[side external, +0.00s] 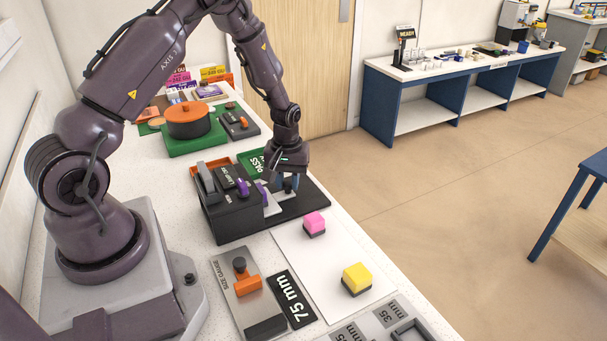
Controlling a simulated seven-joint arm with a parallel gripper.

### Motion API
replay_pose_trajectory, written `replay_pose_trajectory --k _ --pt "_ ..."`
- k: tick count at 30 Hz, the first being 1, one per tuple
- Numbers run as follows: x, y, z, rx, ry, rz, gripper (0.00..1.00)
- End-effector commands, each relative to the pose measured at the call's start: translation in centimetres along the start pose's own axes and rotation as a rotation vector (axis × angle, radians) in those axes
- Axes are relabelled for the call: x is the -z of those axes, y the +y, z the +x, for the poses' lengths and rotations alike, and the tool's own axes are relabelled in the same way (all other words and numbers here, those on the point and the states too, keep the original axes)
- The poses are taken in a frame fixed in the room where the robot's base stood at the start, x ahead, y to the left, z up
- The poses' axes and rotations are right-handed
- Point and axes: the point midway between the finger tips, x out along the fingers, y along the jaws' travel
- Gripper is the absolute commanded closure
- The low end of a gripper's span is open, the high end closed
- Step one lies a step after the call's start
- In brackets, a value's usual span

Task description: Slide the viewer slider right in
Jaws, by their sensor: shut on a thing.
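The viewer is a dark box (236,220) on a black base (312,197) at the middle of the bench. Its slider, a light grey plate (271,208), sticks out from the side of the box towards the bench's front edge. My gripper (287,186) is low over the black base, beside the box's outer side. It is shut on what looks like the small dark knob of the slider. The fingers and wrist partly hide the knob, and how far the plate goes inside the box cannot be seen.
A purple lever (243,188) and a lamp label are on the box top. A green PASS sign (252,162) stands behind. Pink (314,223) and yellow (356,278) blocks lie on a white sheet (296,257) in front. A steel size gauge (245,290) lies nearby.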

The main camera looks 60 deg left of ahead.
Motion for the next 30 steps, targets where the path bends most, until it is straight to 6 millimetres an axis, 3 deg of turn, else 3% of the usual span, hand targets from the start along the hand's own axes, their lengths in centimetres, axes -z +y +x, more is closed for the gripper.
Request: replay_pose_trajectory --k 4,13,14,17,26,30 --pt "-0.9 -1.3 -0.1 0.001 -0.001 -0.002 1.00" --pt "-1.0 -1.4 -0.1 0.000 0.001 -0.002 1.00" --pt "-1.0 -1.4 -0.1 0.000 0.001 -0.002 0.72" --pt "-1.0 -1.4 -0.1 0.000 0.001 -0.002 0.49" --pt "-1.0 -1.3 -0.1 0.000 0.001 -0.001 0.48" --pt "-0.9 -1.3 -1.4 -0.001 0.004 0.000 0.48"
